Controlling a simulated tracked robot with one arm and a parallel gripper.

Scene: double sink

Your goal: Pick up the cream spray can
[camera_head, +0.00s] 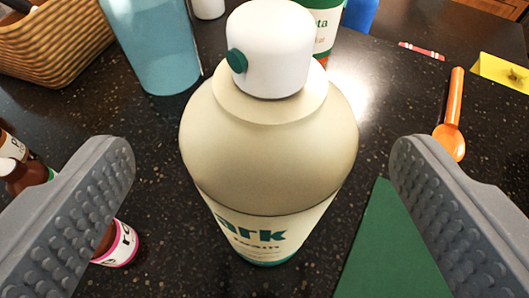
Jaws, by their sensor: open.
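The cream spray can (268,155) stands upright on the dark speckled counter in the middle of the view. It has a white cap with a green nozzle and a label with green letters. My gripper (262,170) is open, with one grey studded finger on each side of the can. Both fingers are apart from the can, with clear gaps left and right. The can's base is partly in view at the bottom.
A blue container (162,45) and a wicker basket (55,40) stand behind left. Small bottles lie by the left finger. A green flat piece (393,250) lies right of the can. An orange spoon (452,115), a crayon (421,50) and a yellow note (500,72) lie farther right.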

